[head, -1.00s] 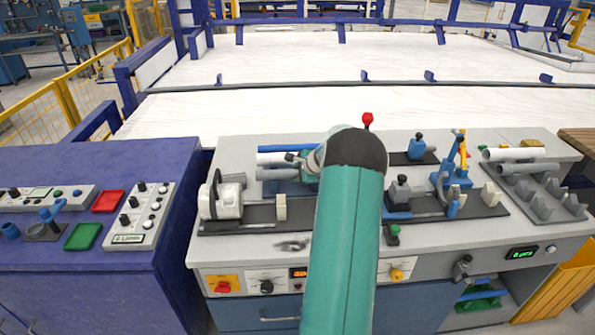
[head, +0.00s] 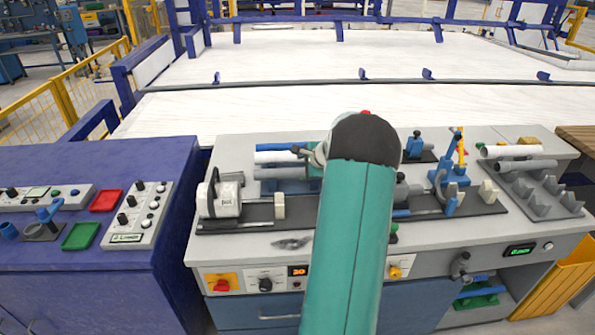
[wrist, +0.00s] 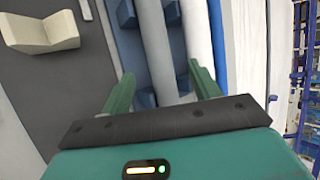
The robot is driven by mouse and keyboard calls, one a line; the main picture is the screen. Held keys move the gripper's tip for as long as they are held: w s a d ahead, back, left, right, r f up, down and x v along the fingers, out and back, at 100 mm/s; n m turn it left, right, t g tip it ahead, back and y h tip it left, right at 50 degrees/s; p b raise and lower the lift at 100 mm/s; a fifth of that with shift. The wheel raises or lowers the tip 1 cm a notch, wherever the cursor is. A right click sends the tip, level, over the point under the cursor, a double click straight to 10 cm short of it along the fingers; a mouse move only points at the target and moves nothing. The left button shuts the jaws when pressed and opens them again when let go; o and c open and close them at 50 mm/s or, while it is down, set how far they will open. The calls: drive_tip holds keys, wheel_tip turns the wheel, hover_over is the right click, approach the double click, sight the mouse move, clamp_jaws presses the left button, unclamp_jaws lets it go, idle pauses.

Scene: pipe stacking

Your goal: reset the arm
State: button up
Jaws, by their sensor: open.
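My gripper (wrist: 160,92) is open in the wrist view. Its two teal fingers point toward the pipes, with a grey pipe (wrist: 158,45) between them in the picture and a white pipe (wrist: 197,40) by the right finger. I cannot tell how far the fingertips are from the pipes.
A white machine (head: 220,197) stands left of my arm. A blue clamp device (head: 447,178) stands to the right. A grey rack (head: 540,190) with pipes is at the far right. A purple cabinet (head: 90,215) with control boxes is at the left.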

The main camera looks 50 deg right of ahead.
drive_tip(key=v, duration=0.7)
drive_tip(key=shift+s+r, duration=0.2)
drive_tip(key=shift+s, duration=0.05)
drive_tip(key=shift+a, duration=0.1)
